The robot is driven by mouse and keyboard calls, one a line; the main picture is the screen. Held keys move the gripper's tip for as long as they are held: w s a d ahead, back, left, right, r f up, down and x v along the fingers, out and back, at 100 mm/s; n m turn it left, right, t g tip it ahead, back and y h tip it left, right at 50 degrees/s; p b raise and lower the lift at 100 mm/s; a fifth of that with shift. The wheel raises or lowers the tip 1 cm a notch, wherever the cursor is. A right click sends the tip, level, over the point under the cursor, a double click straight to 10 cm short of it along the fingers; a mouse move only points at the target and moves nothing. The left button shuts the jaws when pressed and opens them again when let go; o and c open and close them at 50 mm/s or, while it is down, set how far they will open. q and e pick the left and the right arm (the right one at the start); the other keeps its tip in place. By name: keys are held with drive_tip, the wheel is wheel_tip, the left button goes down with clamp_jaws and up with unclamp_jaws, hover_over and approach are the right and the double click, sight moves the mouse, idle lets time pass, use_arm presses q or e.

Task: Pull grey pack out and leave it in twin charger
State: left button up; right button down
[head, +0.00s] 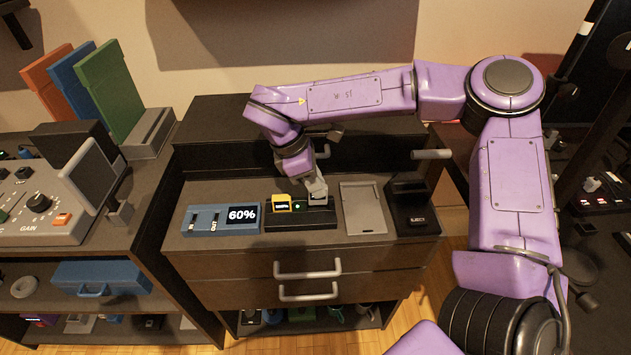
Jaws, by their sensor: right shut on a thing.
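The twin charger (300,224) is a low black block on the cabinet top, with a small green light on it. A yellow pack (282,202) stands in its left part. My right gripper (317,194) points down over the charger's right part. It is shut on the grey pack (318,202), of which only a small pale part shows below the fingers. I cannot tell whether the pack is seated in the slot or just above it. My left gripper is not in view.
A blue box (222,219) reading 60% stands left of the charger. A flat grey tray (363,209) and a black device marked EJECT (413,219) stand to the right. My right arm spans the space above. A control panel (45,205) fills the left bench.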

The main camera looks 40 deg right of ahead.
idle(0.7)
drive_tip(key=shift+b, duration=0.35)
idle(0.5)
drive_tip(key=shift+f+b, duration=1.5)
drive_tip(key=shift+b, duration=0.35)
drive_tip(key=c, duration=0.9)
unclamp_jaws()
drive_tip(key=shift+r, duration=0.1)
drive_tip(key=shift+c, duration=0.2)
drive_tip(key=v, duration=1)
drive_tip(key=shift+r+p, duration=0.25)
drive_tip(key=shift+p, duration=0.2)
drive_tip(key=shift+w, duration=0.1)
